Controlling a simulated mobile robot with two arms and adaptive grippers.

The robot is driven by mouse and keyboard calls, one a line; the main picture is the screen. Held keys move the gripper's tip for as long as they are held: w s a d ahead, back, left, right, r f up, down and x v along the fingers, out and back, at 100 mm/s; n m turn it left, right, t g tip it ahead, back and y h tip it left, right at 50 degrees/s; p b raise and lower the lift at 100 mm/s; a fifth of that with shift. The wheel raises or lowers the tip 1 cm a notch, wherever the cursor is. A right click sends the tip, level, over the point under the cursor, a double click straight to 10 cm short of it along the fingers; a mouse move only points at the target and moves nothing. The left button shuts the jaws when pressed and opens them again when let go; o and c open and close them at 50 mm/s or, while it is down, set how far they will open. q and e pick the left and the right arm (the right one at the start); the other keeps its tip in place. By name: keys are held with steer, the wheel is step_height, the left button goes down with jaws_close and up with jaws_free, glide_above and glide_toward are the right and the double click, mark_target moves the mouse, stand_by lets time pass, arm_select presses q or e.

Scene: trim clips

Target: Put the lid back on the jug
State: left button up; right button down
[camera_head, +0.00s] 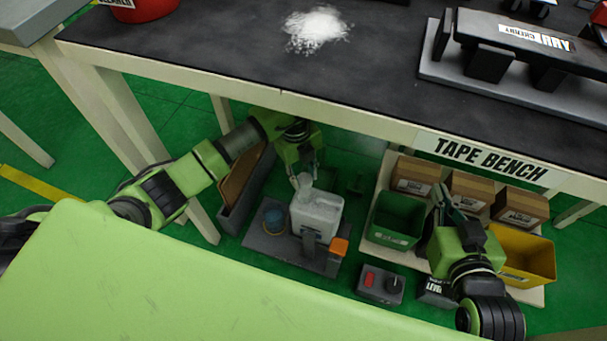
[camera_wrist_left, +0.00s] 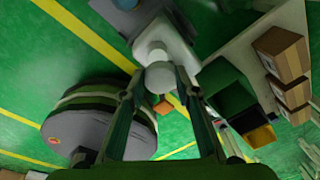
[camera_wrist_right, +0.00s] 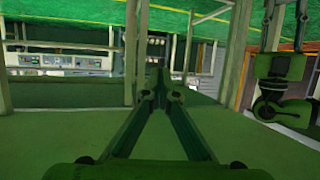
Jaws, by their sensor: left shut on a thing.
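The white jug (camera_head: 318,214) stands upright on a grey base on the floor, under the bench. My left gripper (camera_head: 302,182) is over the top of the jug, fingers pointing down. In the left wrist view, its fingertips (camera_wrist_left: 159,80) are shut on a pale round piece (camera_wrist_left: 160,75), which looks like the lid. The white jug (camera_wrist_left: 165,40) shows just beyond it. I cannot tell whether the lid touches the jug's mouth. My right gripper (camera_head: 440,198) is beside the green bin; its fingertips (camera_wrist_right: 160,80) meet, with nothing visible between them.
The bench top (camera_head: 230,65) hangs over the work area. To the right are a green bin (camera_head: 393,222), a yellow bin (camera_head: 528,262), several cardboard boxes (camera_head: 470,190) and a grey control box (camera_head: 380,285).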

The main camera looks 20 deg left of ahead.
arm_select(q)
steer(key=shift+f, duration=0.2)
steer(key=shift+f+b, duration=0.65)
steer(key=shift+b, duration=0.15)
steer(key=shift+f, duration=0.15)
steer(key=shift+f+b, duration=0.15)
steer(key=shift+b, duration=0.15)
steer(key=shift+f+b, duration=0.35)
steer(key=shift+f, duration=0.25)
steer(key=shift+f+b, duration=0.3)
steer(key=shift+f, duration=0.25)
arm_select(e)
step_height(320, 180, up, 18)
steer(key=a+t+y, duration=0.2)
steer(key=t+y, duration=0.1)
steer(key=t, duration=0.6)
steer(key=shift+a+t, duration=0.2)
steer(key=shift+t, duration=0.1)
steer(key=shift+s, duration=0.1)
steer(key=shift+f, duration=0.15)
steer(key=shift+w+f, duration=0.25)
